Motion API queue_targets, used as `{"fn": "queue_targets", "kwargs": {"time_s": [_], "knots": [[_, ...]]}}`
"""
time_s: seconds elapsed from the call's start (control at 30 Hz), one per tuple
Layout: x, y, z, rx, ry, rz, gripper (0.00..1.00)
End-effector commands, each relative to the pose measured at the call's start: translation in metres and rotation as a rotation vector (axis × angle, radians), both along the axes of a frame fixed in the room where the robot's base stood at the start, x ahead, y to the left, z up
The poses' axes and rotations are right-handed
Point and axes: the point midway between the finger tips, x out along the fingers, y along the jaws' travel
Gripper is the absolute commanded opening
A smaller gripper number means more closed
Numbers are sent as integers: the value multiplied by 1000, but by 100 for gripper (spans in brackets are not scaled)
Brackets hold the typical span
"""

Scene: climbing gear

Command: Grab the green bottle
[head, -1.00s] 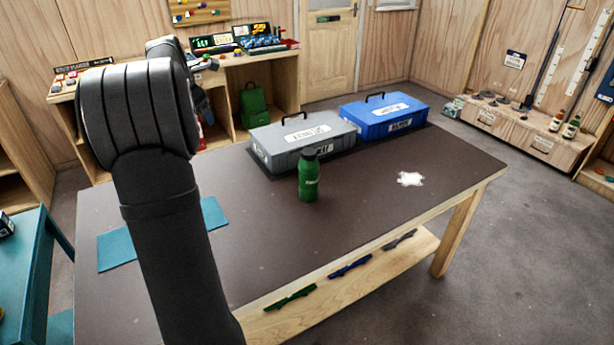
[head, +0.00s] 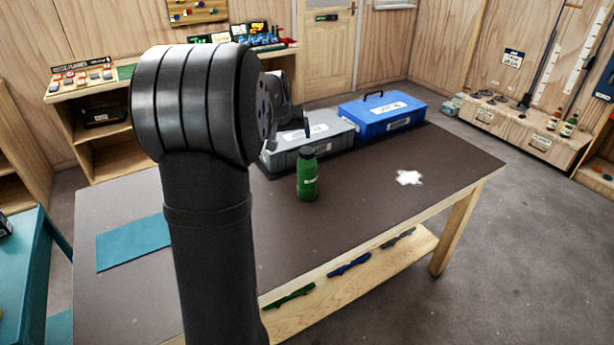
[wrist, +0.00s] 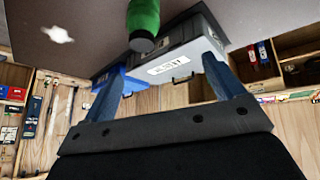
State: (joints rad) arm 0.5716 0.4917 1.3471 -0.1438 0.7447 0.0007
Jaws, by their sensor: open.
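The green bottle (head: 307,180) stands upright on the dark table (head: 400,215), with a dark cap, in front of the grey case. In the wrist view the picture is upside down, and the bottle (wrist: 143,16) hangs from the top edge with its cap pointing down; its lower part is cut off. My gripper (wrist: 163,68) is open and empty, its two blue fingers spread apart. The bottle shows beyond the fingers, not between them. In the head view my arm hides most of the gripper, which is behind and above the bottle.
A grey case (head: 330,140) and a blue case (head: 383,115) with handles stand at the table's back. A teal mat (head: 128,243) lies at left, partly behind my arm. A white patch (head: 409,178) lies right of the bottle.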

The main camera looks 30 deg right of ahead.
Motion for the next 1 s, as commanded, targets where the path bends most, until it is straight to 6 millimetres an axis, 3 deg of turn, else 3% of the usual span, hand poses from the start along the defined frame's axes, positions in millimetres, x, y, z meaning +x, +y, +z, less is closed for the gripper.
{"fn": "queue_targets", "kwargs": {"time_s": [0.1,0.3,0.8,1.0], "knots": [[-15,-12,-5,60,-57,-151,87],[-21,-20,-13,100,-96,-250,87],[13,-55,-91,102,-94,-252,87],[22,-64,-109,100,-96,-250,87]]}}
